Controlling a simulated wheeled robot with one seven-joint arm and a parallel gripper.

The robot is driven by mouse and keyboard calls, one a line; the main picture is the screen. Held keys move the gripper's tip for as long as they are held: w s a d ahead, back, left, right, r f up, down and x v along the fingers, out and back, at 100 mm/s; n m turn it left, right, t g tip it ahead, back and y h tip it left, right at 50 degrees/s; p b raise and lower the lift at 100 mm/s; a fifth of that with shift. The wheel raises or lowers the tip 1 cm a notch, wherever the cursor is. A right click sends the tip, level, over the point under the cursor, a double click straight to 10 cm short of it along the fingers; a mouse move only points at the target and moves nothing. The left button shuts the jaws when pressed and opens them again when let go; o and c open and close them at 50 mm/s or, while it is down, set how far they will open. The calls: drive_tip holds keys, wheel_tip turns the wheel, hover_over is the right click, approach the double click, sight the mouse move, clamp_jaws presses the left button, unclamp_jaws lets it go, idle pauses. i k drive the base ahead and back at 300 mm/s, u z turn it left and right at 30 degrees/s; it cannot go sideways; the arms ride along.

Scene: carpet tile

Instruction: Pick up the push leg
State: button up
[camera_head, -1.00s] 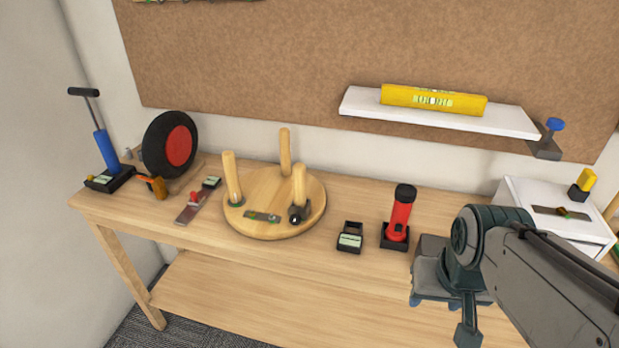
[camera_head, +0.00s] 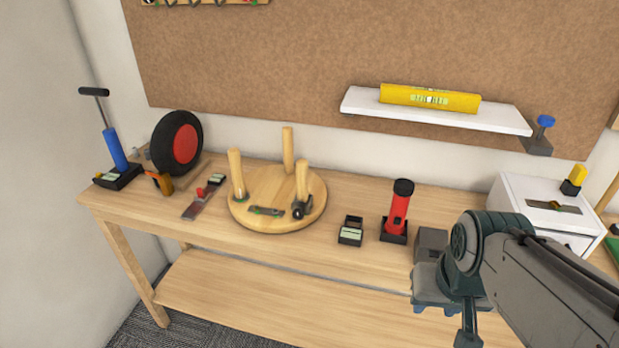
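A round wooden stool seat (camera_head: 262,224) lies upside down on the workbench, with three wooden legs standing up from it. They are a left leg (camera_head: 237,172), a back leg (camera_head: 288,148) and a right leg (camera_head: 302,180). Nothing marks one of them as the push leg. Small tools lie on the seat by the left and right legs. My gripper (camera_head: 450,312) is at the lower right, in front of the bench and apart from the stool. Its fingertips do not show clearly, and I see nothing held in it.
A red flashlight (camera_head: 398,212) and a small black box (camera_head: 351,231) stand right of the stool. A wheel (camera_head: 177,143), a blue pump (camera_head: 114,150) and a level (camera_head: 204,202) are left. A white shelf (camera_head: 390,111) juts out above. The bench front (camera_head: 300,252) is clear.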

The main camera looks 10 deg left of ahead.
sight(302, 164)
drive_tip(key=k, duration=1.15)
drive_tip(key=u, duration=0.6)
drive_tip(key=i, duration=0.5)
drive_tip(key=u, duration=0.75)
drive_tip(key=i, duration=1.4)
drive_tip(key=z, duration=0.85)
